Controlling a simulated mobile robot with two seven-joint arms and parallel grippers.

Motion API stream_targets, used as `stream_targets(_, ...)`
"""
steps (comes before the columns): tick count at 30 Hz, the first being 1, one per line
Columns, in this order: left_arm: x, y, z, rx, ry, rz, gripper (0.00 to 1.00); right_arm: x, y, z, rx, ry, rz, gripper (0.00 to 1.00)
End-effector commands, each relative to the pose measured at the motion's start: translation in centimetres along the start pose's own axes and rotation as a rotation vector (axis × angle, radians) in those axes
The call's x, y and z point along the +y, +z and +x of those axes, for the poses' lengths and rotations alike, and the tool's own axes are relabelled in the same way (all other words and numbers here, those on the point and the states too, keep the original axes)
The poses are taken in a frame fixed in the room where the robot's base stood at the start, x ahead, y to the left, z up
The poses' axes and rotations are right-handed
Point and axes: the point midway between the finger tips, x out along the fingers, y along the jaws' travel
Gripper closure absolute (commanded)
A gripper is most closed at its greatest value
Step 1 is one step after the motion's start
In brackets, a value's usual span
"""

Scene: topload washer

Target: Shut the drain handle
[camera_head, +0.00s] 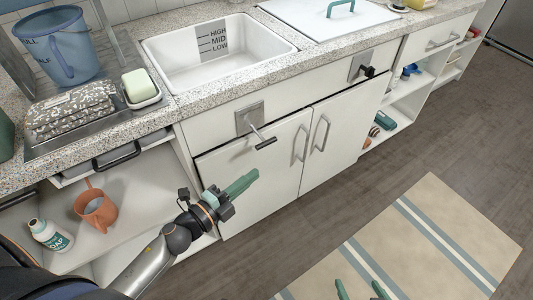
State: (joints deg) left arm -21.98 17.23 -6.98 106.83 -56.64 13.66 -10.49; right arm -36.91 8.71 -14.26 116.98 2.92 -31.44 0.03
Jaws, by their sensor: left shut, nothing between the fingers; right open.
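A second similar plate (358,66) with a dark knob-like handle (368,71) is on the panel further right. I cannot tell from labels which one is the drain handle. My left gripper (250,178) is shut and empty, below the left lever and apart from it, in front of the cabinet door. My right gripper (361,290) is open at the bottom edge, over the striped rug; only its green fingertips show.
The sink (218,57) has level marks HIGH, MID, LOW. Two cabinet doors (255,175) are below. The counter bears a blue bucket (62,45). A striped rug (455,225) covers the floor.

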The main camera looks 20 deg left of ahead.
Motion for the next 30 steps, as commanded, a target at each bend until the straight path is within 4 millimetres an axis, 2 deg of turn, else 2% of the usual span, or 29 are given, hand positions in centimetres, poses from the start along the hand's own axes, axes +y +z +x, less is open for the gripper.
stream_targets(14, -0.1, 0.0, 8.6, -0.002, -0.002, -0.002, 1.0, -0.2, -0.3, 0.0, 0.005, 0.0, 0.014, 0.0)
stream_targets(15, 0.1, 1.1, 8.5, -0.004, 0.0, 0.002, 1.0, -0.2, -0.1, 0.3, 0.006, 0.0, 0.014, 0.0)
stream_targets(21, 0.1, 3.4, 9.0, -0.003, 0.0, 0.0, 1.0, -0.1, 0.3, 0.6, 0.005, 0.002, 0.013, 0.0)
stream_targets(30, 0.0, 3.9, 9.1, -0.002, 0.0, -0.002, 1.0, 0.1, 0.2, 0.5, 0.006, 0.005, 0.006, 0.0)
